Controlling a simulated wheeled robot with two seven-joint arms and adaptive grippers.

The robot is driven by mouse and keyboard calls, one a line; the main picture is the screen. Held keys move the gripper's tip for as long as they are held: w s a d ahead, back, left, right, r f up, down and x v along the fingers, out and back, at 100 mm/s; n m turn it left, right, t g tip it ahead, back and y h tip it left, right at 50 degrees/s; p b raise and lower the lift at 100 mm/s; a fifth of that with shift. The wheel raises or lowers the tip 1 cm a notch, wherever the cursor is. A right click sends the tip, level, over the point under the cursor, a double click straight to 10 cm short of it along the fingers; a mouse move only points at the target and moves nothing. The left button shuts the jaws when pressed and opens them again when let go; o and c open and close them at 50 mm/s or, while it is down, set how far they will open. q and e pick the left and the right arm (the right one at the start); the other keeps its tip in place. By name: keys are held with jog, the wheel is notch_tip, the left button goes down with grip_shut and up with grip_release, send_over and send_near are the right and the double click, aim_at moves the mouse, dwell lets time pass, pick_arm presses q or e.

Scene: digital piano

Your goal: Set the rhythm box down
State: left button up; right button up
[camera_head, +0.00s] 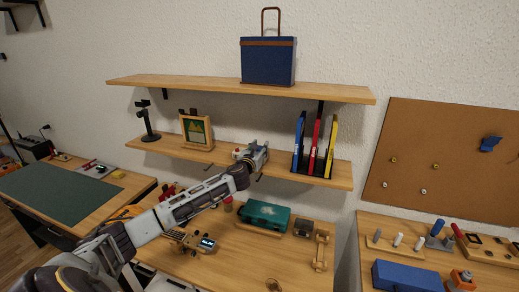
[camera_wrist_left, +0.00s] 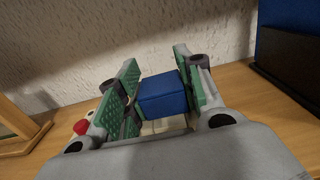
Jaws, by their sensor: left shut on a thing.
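My left gripper (camera_head: 253,152) is over the lower wall shelf (camera_head: 342,178), between a picture frame and a rack of coloured folders. In the left wrist view its green-padded fingers are shut on a small blue block (camera_wrist_left: 162,98), which I take to be the rhythm box. A pale surface shows below the block, but I cannot tell whether the block touches the shelf. In the head view the gripper hides the block. My right gripper is not in view.
On the lower shelf, the picture frame (camera_head: 196,131) and a black stand (camera_head: 149,122) are to the left, and the folders (camera_head: 315,147) close to the right. A blue case (camera_head: 267,62) sits on the upper shelf. The desk below holds a teal case (camera_head: 265,215).

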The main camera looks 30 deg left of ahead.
pick_arm(q)
jog(key=o, duration=1.2)
jog(key=shift+f, duration=0.1)
jog(key=shift+b+v, duration=1.05)
jog(key=shift+v, duration=4.9)
jog(key=shift+d+r, duration=0.1)
jog(key=shift+r, duration=0.15)
jog(key=shift+f, duration=0.1)
